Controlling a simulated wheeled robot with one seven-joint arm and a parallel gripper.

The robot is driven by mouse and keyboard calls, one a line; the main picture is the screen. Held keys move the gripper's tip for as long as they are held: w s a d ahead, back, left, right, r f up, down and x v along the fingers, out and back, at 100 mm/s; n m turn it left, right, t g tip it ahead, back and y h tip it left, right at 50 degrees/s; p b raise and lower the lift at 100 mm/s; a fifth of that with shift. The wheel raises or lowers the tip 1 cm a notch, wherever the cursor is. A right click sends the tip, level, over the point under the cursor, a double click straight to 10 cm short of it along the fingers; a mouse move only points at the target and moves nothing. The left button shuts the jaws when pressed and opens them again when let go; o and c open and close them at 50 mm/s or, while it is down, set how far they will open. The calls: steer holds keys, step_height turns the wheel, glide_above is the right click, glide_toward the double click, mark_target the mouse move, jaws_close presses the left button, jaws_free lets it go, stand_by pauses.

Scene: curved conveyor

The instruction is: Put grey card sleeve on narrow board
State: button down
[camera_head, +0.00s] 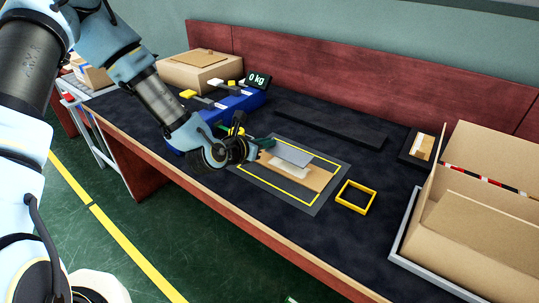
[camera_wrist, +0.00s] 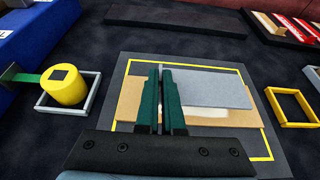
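The grey card sleeve (camera_head: 293,154) is a flat pale-grey rectangle over a brown card piece (camera_wrist: 130,98). In the wrist view the sleeve (camera_wrist: 215,90) extends to the right from my gripper's fingers. My gripper (camera_wrist: 160,98) has its green fingers almost together, with a thin grey strip between them; it appears shut on the sleeve's left edge. In the head view my gripper (camera_head: 263,143) is at the sleeve's left end. The contact is partly hidden by the fingers. A long narrow dark board (camera_head: 330,125) lies behind the mat and also shows in the wrist view (camera_wrist: 175,20).
A grey mat (camera_head: 309,209) with a yellow outline lies under the card. A yellow square frame (camera_head: 355,196) is to its right. A blue unit (camera_head: 237,106) stands left, a cardboard box (camera_head: 475,220) right. A small dark board (camera_head: 412,157) holds other pieces.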

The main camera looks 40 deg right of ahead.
mark_target(267, 162)
steer(key=shift+f, duration=2.2)
steer(key=shift+f, duration=0.2)
steer(key=c, duration=1)
jaws_free()
steer(key=shift+c, duration=0.2)
steer(key=shift+r, duration=0.2)
